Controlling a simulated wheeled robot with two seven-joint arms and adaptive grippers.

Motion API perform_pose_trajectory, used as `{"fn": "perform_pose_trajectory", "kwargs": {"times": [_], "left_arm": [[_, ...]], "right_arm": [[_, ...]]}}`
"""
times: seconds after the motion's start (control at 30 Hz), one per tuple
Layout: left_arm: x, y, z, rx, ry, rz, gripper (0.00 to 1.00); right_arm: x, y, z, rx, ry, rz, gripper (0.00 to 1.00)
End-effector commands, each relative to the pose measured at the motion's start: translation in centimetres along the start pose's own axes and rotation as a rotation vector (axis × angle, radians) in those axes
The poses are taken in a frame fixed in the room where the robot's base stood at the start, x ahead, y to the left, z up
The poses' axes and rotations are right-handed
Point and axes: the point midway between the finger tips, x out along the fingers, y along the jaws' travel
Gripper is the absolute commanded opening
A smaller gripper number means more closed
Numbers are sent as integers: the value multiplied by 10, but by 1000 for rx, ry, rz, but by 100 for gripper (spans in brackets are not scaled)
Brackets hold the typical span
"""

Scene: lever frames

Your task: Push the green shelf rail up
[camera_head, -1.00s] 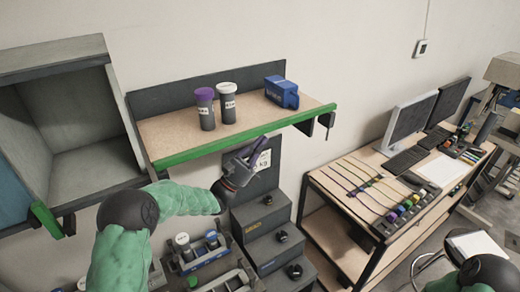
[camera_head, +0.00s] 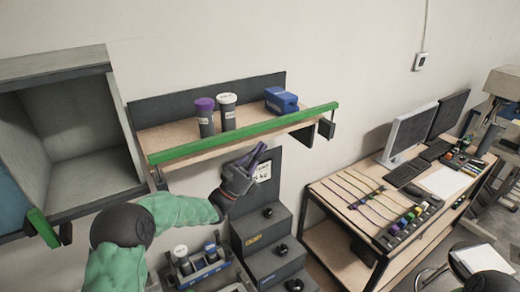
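The green shelf rail (camera_head: 243,133) runs along the front of a wall shelf (camera_head: 165,140), with its right end higher in the picture. A strip of the shelf's brown board shows below the rail, so the rail stands raised above the board's front edge. My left gripper (camera_head: 262,148) is below the rail, right of its middle, fingers pointing up and right. Its fingertips are just under the rail; I cannot tell whether they touch it. The fingers look close together, but their gap is not clear.
A purple-capped canister (camera_head: 206,118), a white-capped canister (camera_head: 227,112) and a blue device (camera_head: 281,101) stand on the shelf behind the rail. A grey open cabinet (camera_head: 85,170) is at left. Dark stepped blocks (camera_head: 268,232) stand below; a desk (camera_head: 330,195) is at right.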

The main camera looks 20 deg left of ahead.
Motion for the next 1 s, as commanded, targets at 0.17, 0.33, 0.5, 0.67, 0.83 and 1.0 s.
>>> {"fn": "perform_pose_trajectory", "kwargs": {"times": [0.17,0.33,0.5,0.67,0.83,1.0], "left_arm": [[-39,2,-6,0,2,3,0],[-72,2,-6,0,4,4,0],[-93,1,-5,-1,3,2,0],[-102,0,-4,-1,3,1,0],[-105,-1,-7,-5,10,-2,0],[-118,-18,-54,-51,132,-38,0]], "right_arm": [[16,6,-1,0,0,0,70],[24,9,-1,0,0,0,70],[30,10,-1,0,0,0,70],[31,11,-1,0,0,0,70],[32,11,-1,0,0,0,70],[43,15,-2,0,0,0,70]]}}
